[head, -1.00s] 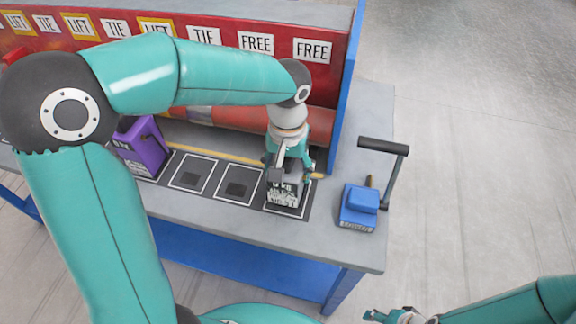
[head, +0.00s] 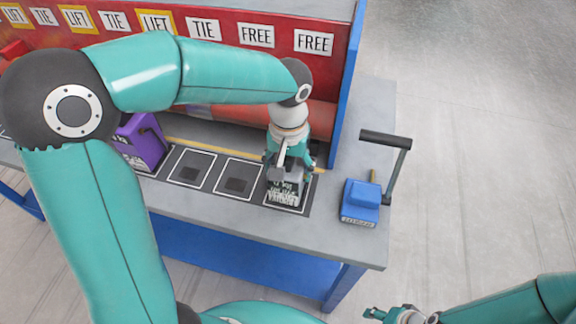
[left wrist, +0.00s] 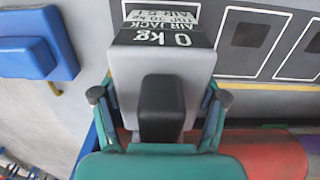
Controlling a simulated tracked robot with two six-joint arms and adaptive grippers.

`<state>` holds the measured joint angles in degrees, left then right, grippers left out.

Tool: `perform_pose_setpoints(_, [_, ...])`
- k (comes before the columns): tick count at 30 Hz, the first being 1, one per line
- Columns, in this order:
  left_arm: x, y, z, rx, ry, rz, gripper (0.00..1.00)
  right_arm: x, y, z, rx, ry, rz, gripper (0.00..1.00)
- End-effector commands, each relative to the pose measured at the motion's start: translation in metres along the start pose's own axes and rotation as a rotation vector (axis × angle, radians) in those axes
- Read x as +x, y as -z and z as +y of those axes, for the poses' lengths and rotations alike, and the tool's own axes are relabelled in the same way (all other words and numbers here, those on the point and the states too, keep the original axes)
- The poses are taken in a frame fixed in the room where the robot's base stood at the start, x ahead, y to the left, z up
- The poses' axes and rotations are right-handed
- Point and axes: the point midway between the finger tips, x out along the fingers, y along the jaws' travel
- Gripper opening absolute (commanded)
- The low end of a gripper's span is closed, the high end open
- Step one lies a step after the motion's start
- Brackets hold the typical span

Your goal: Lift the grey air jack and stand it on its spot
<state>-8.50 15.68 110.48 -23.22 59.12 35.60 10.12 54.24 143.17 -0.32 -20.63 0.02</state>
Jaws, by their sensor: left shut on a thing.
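The grey air jack (head: 284,190) is at the rightmost outlined square of the dark strip on the bench; whether its base touches the bench is hard to tell. My left gripper (head: 286,172) is shut on it from above and behind. In the left wrist view the jack (left wrist: 190,62) shows a "0 kg" label, with a finger on each side of its body. My right gripper (head: 398,316) is at the bottom edge, far from the jack, and its jaw state is unclear.
Two empty outlined squares (head: 238,180) lie left of the jack, and a purple jack (head: 140,142) stands beyond them. A blue device with a lever (head: 360,203) stands to the right. A red panel with signs (head: 258,35) rises behind.

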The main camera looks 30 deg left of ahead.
Motion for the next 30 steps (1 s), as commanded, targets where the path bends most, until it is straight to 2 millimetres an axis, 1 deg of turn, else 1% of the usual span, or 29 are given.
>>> perform_pose_setpoints(12, [0.005, 0.0006, 0.0002, 0.0, -0.001, 0.003, 0.03, 0.0046, 0.0, 0.0017, 0.0, 0.0, 0.0, 0.5])
perform_pose_setpoints(13, [0.0045, 0.0006, 0.0002, 0.0, -0.001, 0.003, 0.76, 0.0042, 0.0, 0.0015, 0.0, 0.0, 0.0, 0.5])
perform_pose_setpoints(17, [0.0045, 0.0005, 0.0001, 0.0, -0.001, 0.002, 0.97, 0.004, 0.0, 0.0014, 0.0, 0.0, 0.0, 0.5])
perform_pose_setpoints(18, [0.0046, 0.0004, 0.0001, 0.0, -0.001, 0.002, 1.0, 0.004, 0.0, 0.0014, 0.0, 0.0, 0.0, 0.5])
perform_pose_setpoints(27, [0.0065, -0.0006, -0.0002, 0.0, 0.001, -0.003, 1.0, 0.0044, 0.0001, 0.0016, 0.0, 0.0, 0.0, 0.5])
perform_pose_setpoints(30, [0.0029, 0.0, -0.0001, 0.0, 0.0, 0.0, 1.0, 0.0038, 0.0001, 0.0014, 0.0, 0.0, 0.0, 0.5])
